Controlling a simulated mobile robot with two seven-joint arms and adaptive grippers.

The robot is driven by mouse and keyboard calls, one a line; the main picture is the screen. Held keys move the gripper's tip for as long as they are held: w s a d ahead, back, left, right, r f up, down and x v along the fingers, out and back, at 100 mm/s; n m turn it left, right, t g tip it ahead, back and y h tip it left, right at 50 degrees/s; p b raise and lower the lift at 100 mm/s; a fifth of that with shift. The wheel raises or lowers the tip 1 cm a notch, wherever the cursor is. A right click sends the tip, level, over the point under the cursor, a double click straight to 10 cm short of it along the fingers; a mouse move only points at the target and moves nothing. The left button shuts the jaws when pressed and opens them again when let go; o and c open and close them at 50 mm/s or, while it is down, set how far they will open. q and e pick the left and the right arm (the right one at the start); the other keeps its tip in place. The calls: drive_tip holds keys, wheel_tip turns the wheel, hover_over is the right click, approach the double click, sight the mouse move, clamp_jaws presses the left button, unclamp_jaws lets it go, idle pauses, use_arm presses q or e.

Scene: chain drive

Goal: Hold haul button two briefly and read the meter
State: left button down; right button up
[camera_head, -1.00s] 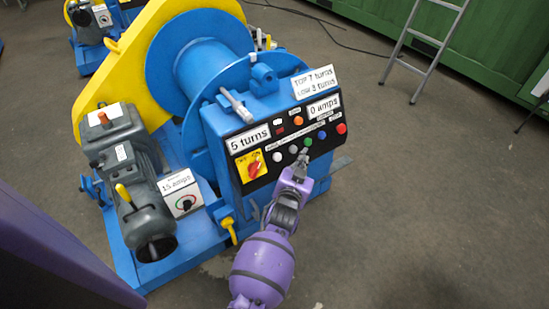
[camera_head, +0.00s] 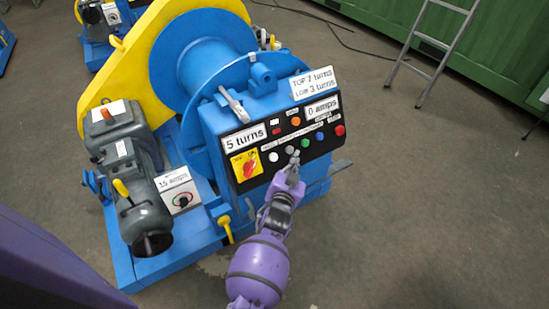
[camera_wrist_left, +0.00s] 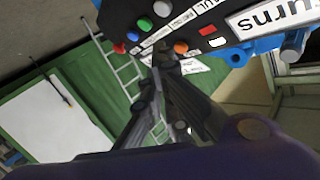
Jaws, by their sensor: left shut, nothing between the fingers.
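The black control panel (camera_head: 262,146) on the blue winch housing has a row of white (camera_head: 273,157), grey (camera_head: 290,150), green (camera_head: 305,144), blue (camera_head: 320,136) and red (camera_head: 340,130) buttons. Their labels are too small to read in the head view. One meter (camera_head: 245,138) reads "5 turns"; another (camera_head: 322,106) reads "0 amps". My left gripper (camera_head: 293,160) is shut and empty, its tips just below the grey button; I cannot tell whether they touch. My right gripper is not in view.
A sign (camera_head: 313,84) above the panel reads "TOP 7 turns, LOW 3 turns". A grey motor (camera_head: 125,150) and a "15 amps" box (camera_head: 175,182) stand further left. Floor right of the winch is clear; a ladder (camera_head: 445,50) stands behind.

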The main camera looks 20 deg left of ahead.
sight(274, 157)
use_arm(q)
drive_tip(key=w+a+f+b, duration=0.3)
drive_tip(key=w+a, duration=0.1)
drive_tip(key=a, duration=0.2)
drive_tip(key=shift+w+f, duration=0.35)
drive_tip(key=shift+f, duration=0.05)
idle(1.2)
drive_tip(key=shift+w+a+f, duration=0.2)
drive_tip(key=shift+a+f, duration=0.05)
drive_tip(key=shift+a, duration=0.1)
drive_tip(key=shift+w+a+f+b, duration=0.2)
drive_tip(key=shift+w+a+b, duration=0.1)
drive_tip(key=shift+a+b, duration=0.1)
idle(0.8)
drive_tip(key=shift+s+d+r, duration=0.1)
drive_tip(key=shift+d, duration=0.05)
idle(3.3)
drive_tip(key=shift+s+d+r+p, duration=0.35)
drive_tip(key=shift+s+d+p, duration=0.1)
drive_tip(key=shift+d, duration=0.15)
